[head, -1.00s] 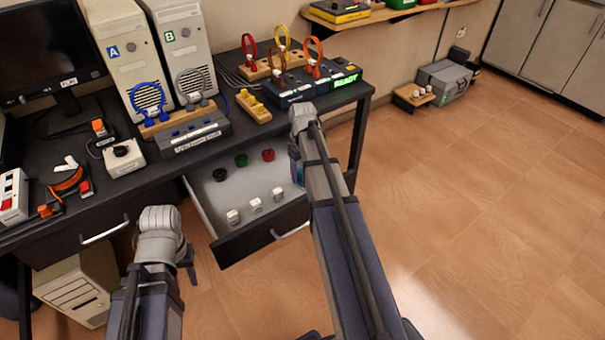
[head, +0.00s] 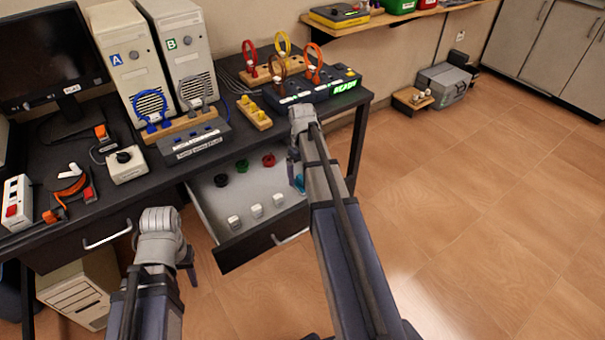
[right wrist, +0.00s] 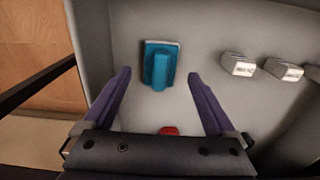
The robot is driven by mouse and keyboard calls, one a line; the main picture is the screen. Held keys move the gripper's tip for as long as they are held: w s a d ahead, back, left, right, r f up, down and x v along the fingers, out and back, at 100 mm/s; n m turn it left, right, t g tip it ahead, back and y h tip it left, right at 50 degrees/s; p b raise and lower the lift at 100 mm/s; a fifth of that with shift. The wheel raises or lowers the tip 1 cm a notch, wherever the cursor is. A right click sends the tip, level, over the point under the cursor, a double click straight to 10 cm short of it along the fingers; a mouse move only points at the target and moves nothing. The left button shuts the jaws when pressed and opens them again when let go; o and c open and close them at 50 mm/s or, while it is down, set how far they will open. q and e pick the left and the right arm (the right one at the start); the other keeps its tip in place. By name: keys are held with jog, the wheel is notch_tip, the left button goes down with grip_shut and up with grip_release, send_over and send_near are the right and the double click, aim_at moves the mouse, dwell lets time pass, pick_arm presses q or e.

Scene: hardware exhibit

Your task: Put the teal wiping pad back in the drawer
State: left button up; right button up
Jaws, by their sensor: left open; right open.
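The teal wiping pad (right wrist: 160,66) lies on the floor of the open drawer (head: 213,228), with its raised grip up. In the right wrist view it is ahead of and between the fingertips, with gaps on both sides. My right gripper (right wrist: 160,76) is open and over the drawer. In the head view the right gripper (head: 293,172) and forearm hide most of the pad; a teal edge (head: 299,185) shows. My left gripper (head: 188,272) is open and empty, left of and in front of the drawer.
The drawer also holds black, green and red round pieces (head: 242,166) and several white blocks (head: 256,211). The desk (head: 90,220) above carries two computer towers (head: 128,65), cable stands and switch boxes. The floor on the right (head: 480,210) is clear.

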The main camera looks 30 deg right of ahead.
notch_tip(320, 180, up, 10)
jog(key=p, duration=0.9)
jog(key=s+a+n, duration=0.1)
jog(key=s+a, duration=0.4)
jog(key=a, duration=0.5)
jog(key=s+a+n, duration=0.1)
jog(key=s+a, duration=0.5)
jog(key=a, duration=0.4)
jog(key=s+a+h, duration=0.1)
jog(key=s+a, duration=0.4)
jog(key=a, duration=0.6)
jog(key=shift+s+n, duration=0.3)
jog(key=shift+n, duration=0.1)
